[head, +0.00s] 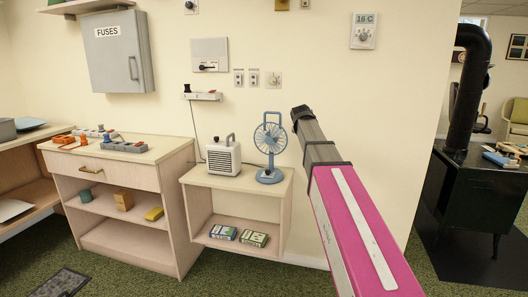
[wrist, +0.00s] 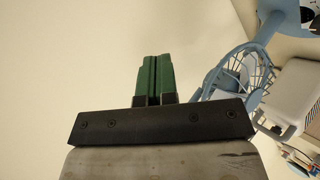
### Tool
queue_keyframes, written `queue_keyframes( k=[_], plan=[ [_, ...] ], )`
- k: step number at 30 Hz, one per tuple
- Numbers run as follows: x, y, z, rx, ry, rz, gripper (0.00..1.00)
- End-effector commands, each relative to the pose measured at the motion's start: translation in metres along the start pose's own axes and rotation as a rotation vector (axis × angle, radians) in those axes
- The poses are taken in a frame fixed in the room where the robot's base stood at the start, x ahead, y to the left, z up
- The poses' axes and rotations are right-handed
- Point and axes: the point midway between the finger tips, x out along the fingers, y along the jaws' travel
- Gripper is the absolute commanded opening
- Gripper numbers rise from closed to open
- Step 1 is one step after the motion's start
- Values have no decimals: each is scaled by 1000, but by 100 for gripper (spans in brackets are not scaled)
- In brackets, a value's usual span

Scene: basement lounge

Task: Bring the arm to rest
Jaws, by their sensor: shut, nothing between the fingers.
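My arm, with a pink link, reaches up from the lower right in the head view. My gripper (head: 299,113) is at its far end, raised in front of the cream wall to the right of the blue fan (head: 270,145). In the wrist view my gripper (wrist: 153,78) shows two green fingers pressed together, with nothing between them. The fan's cage also shows in the wrist view (wrist: 240,72), to the right of the fingers and apart from them as far as I can tell.
A white heater (head: 222,158) stands beside the fan on a low shelf unit (head: 195,178). A drawer cabinet (head: 120,172) stands to the left. A thermostat (head: 364,31) and a grey fuse box (head: 118,52) are on the wall. A black stove (head: 465,195) stands at the right.

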Motion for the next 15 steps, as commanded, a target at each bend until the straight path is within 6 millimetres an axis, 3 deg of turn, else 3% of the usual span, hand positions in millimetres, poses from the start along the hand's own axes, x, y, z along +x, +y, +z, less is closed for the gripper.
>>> queue_keyframes(
  k=[1,7,15],
  plan=[
    [6,-25,24,27,-26,-35,0],
    [29,-106,97,153,-133,-163,0],
    [36,-210,197,323,-304,-316,0]
  ],
)
